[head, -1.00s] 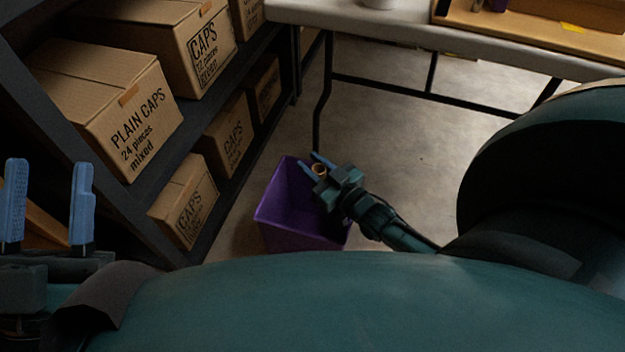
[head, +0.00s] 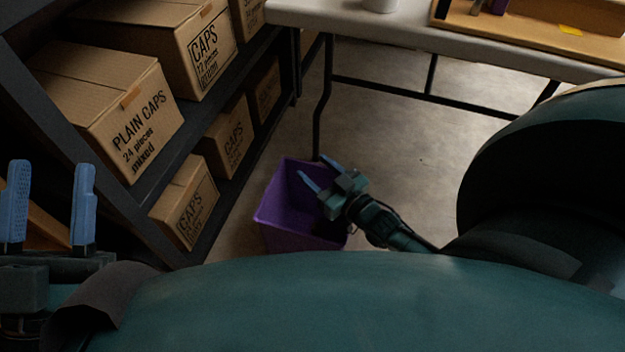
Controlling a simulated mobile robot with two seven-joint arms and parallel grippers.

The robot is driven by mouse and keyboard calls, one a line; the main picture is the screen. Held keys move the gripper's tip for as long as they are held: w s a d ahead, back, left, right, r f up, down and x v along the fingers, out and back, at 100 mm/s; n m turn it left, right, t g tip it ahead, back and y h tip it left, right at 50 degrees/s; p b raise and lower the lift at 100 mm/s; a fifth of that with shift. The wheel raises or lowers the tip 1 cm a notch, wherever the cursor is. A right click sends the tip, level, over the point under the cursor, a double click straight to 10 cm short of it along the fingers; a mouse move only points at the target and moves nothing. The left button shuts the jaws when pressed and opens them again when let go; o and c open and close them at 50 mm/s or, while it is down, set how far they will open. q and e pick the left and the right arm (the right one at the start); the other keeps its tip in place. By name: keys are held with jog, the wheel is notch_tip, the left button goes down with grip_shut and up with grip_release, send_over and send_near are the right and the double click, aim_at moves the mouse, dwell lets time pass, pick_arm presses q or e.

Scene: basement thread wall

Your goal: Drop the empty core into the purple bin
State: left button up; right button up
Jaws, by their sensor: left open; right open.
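The purple bin (head: 283,213) stands on the floor in the middle of the head view, between the shelf and the table. My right gripper (head: 318,170) is over the bin's right part, open, with nothing between its blue fingers. The empty core is not visible. Part of the bin's inside is hidden by the gripper and the bin's own walls. My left gripper (head: 46,205) is open and empty at the left edge, with its fingers pointing up in front of the shelf, far from the bin.
A dark shelf (head: 165,140) with several cardboard cap boxes (head: 125,115) stands on the left. A light table (head: 400,35) with dark metal legs crosses the back. A wooden tray (head: 530,35) and a white container (head: 379,4) are on it. The floor (head: 400,130) under the table is clear.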

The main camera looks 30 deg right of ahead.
pick_arm(q)
jog(key=shift+s+d+f+n+g+y+p, duration=0.1)
jog(key=shift+s+f+n+g+y+p, duration=0.15)
jog(key=shift+f+n+y+p, duration=0.5)
jog(key=shift+s+d+f+n+g+y+p, duration=0.15)
jog(key=shift+f+n+g+y+p, duration=0.35)
jog(key=shift+f, duration=0.5)
jog(key=shift+s+f+n+g+y+p, duration=0.2)
jog(key=shift+f+n+y+p, duration=0.25)
jog(key=shift+f+n+y, duration=0.35)
pick_arm(e)
jog(key=s+d, duration=0.2)
jog(key=s, duration=0.9)
jog(key=shift+s, duration=0.2)
pick_arm(q)
jog(key=shift+f, duration=0.1)
pick_arm(e)
jog(key=shift+r, duration=0.1)
